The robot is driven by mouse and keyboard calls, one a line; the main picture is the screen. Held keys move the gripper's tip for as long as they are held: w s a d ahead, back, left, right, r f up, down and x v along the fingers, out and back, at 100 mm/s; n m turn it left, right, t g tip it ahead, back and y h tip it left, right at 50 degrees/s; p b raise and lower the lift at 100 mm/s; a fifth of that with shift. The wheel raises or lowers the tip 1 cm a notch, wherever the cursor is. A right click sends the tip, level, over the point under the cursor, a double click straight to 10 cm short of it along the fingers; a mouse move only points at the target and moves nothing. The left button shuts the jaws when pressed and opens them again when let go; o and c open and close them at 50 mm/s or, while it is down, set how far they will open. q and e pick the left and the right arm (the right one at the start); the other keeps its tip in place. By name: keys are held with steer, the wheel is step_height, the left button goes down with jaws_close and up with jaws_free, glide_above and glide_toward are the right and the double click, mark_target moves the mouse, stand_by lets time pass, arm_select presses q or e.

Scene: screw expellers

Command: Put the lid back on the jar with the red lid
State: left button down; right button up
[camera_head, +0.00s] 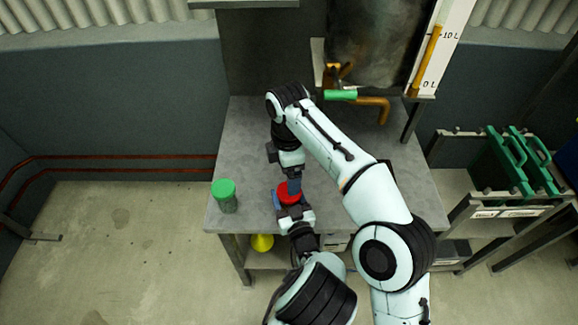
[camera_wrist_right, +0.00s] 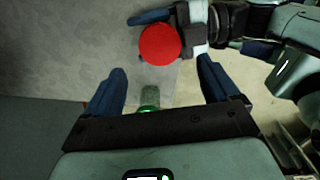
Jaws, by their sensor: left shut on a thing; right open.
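The round red lid (camera_head: 288,193) shows at the front of the grey workbench, and in the right wrist view (camera_wrist_right: 160,45) it is seen from above. It appears to sit on its jar, but the jar body is mostly hidden, so I cannot tell how well it is seated. My left gripper (camera_head: 283,199) reaches in from the front and is shut around the jar, just below the lid. My right gripper (camera_head: 290,178) comes over from the back, close to the lid. In its wrist view its two blue fingers (camera_wrist_right: 163,88) stand wide apart, with nothing gripped.
A jar with a green lid (camera_head: 224,188) stands left of the red lid. The bench (camera_head: 245,125) is clear behind it. A green-handled tap (camera_head: 340,95) hangs under a tank at the back.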

mark_target(289, 201)
steer(key=n, duration=0.3)
steer(key=r+n, duration=0.1)
steer(key=n, duration=0.1)
steer(key=shift+d+r+n, duration=0.1)
steer(key=shift+r+n, duration=0.05)
steer(key=shift+n, duration=0.25)
steer(key=shift+f, duration=4)
steer(key=c, duration=1.1)
steer(key=m, duration=0.6)
steer(key=shift+m, duration=0.3)
